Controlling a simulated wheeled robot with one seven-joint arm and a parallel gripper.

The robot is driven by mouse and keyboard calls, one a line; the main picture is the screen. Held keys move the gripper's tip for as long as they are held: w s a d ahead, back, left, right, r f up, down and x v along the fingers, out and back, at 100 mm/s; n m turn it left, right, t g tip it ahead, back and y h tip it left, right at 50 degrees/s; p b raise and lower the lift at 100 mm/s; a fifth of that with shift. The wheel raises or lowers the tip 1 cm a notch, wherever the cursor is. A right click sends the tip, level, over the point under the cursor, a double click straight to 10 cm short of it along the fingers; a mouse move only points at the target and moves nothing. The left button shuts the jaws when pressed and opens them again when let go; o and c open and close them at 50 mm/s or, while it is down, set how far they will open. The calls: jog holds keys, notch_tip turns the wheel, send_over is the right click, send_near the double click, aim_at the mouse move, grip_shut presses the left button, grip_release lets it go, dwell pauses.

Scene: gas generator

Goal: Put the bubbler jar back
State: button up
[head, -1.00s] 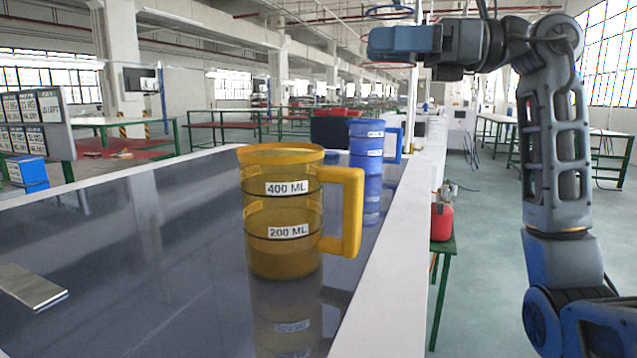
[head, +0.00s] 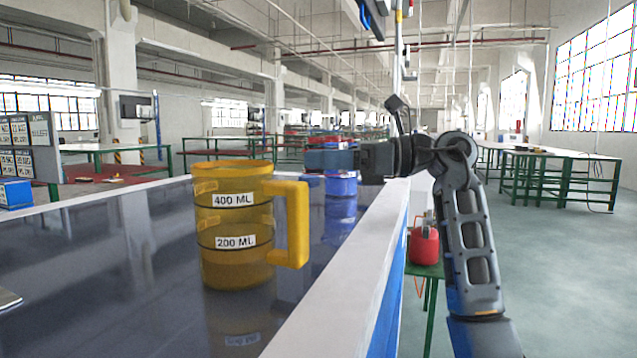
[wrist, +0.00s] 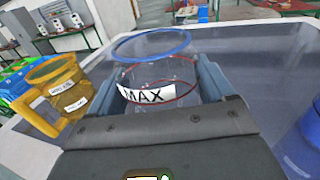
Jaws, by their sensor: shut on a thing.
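The bubbler jar (wrist: 160,72) is clear, with a blue rim, a red ring and a MAX label, in the wrist view. My gripper (wrist: 168,88) is shut on it, one finger on each side. The jar looks upright, over the dark table top; I cannot tell whether it touches the surface. In the head view my gripper (head: 318,160) is low over the table, right of the yellow jug and in front of the blue jug. The jar is hardly visible there.
The yellow jug (head: 237,225) stands near the table's white edge (head: 345,295); it is at the left in the wrist view (wrist: 58,88). The blue jug (head: 341,205) stands farther back, at the wrist view's right edge (wrist: 309,135). Free table surface lies left of the yellow jug.

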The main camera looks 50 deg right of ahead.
aim_at(319, 183)
jog(key=shift+w+a+f, duration=0.25)
jog(key=shift+w+f, duration=0.1)
jog(key=shift+w, duration=0.2)
jog(key=shift+f, duration=2)
jog(key=shift+f, duration=0.1)
jog(key=shift+f, duration=0.15)
jog(key=o, duration=1.2)
jog(key=shift+c, duration=0.2)
jog(key=shift+r, duration=0.35)
jog(key=b+v, duration=0.1)
jog(key=v, duration=1.1)
